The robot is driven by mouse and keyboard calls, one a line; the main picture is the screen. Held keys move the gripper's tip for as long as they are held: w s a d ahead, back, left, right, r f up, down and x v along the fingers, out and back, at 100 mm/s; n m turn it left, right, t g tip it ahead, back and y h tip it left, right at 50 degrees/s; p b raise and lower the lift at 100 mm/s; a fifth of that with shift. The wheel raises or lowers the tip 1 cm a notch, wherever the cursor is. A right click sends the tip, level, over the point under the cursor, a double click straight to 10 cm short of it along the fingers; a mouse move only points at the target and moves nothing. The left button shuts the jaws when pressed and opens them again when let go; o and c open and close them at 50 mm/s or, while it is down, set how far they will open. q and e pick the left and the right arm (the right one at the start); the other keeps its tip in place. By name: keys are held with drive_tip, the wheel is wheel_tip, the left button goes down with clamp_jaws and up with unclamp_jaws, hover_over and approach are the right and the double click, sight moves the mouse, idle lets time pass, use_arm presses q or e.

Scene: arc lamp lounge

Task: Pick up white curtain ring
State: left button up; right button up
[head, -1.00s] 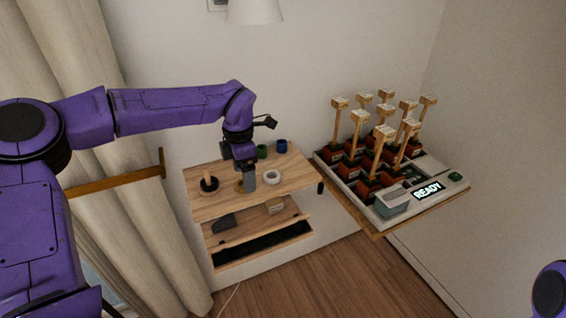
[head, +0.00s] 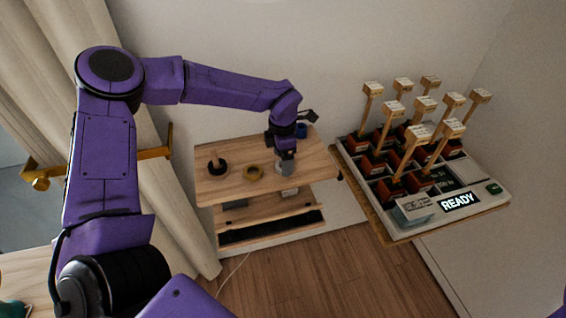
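My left gripper (head: 285,167) points down over the right part of the wooden shelf top (head: 228,190), where the white curtain ring lay in the earlier view. The white ring is hidden, or nearly so, behind the grey fingers, and I cannot make out its outline. I cannot tell whether the fingers are open or shut, or whether they touch it. A brass-coloured ring (head: 254,172) lies just left of the gripper. My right gripper is out of view.
A dark ring around a wooden peg (head: 217,167) is at the shelf's left. At right, a device reading READY (head: 460,201) carries several upright wooden mallet-like pieces (head: 425,103).

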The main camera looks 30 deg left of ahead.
use_arm(q)
drive_tip(key=w+f, duration=0.1)
drive_tip(key=f, duration=0.1)
drive_tip(key=shift+w+f, duration=0.4)
drive_tip(key=shift+s+r, duration=0.15)
drive_tip(key=shift+s, duration=0.2)
drive_tip(key=shift+s+r, duration=0.1)
drive_tip(key=shift+s, duration=0.05)
drive_tip(key=c, duration=1.1)
